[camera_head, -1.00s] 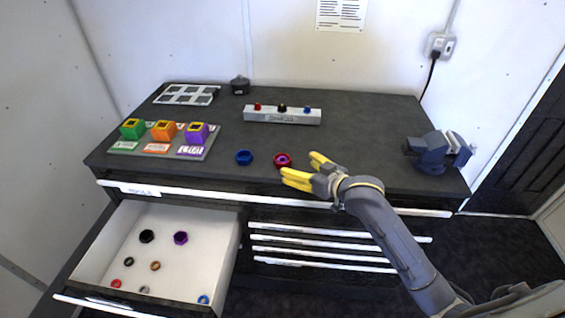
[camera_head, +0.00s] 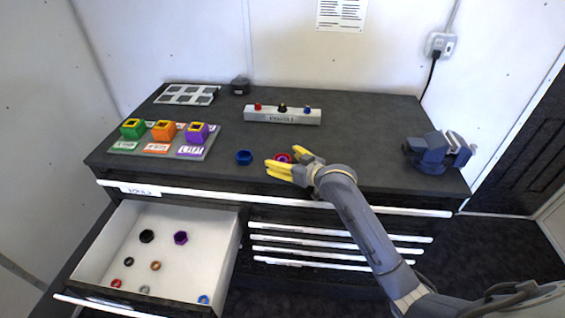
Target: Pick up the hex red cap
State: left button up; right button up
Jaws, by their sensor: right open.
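The red cap (camera_head: 281,157) sits on the dark bench top near its front edge, with a purple centre. It is partly hidden by my right gripper. My right gripper (camera_head: 287,159) is open, its yellow fingers at the cap, one on the far right side and one in front. I cannot tell whether the fingers touch it. A blue cap (camera_head: 244,157) stands just left of it. My left gripper is not in view.
An open drawer (camera_head: 190,207) below holds several small rings and nuts. A tray with green, orange and purple blocks (camera_head: 158,149) is at left. A grey manifold (camera_head: 282,117) stands behind, and a blue vise (camera_head: 436,153) at right.

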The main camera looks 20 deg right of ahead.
jog(key=c, duration=1.4)
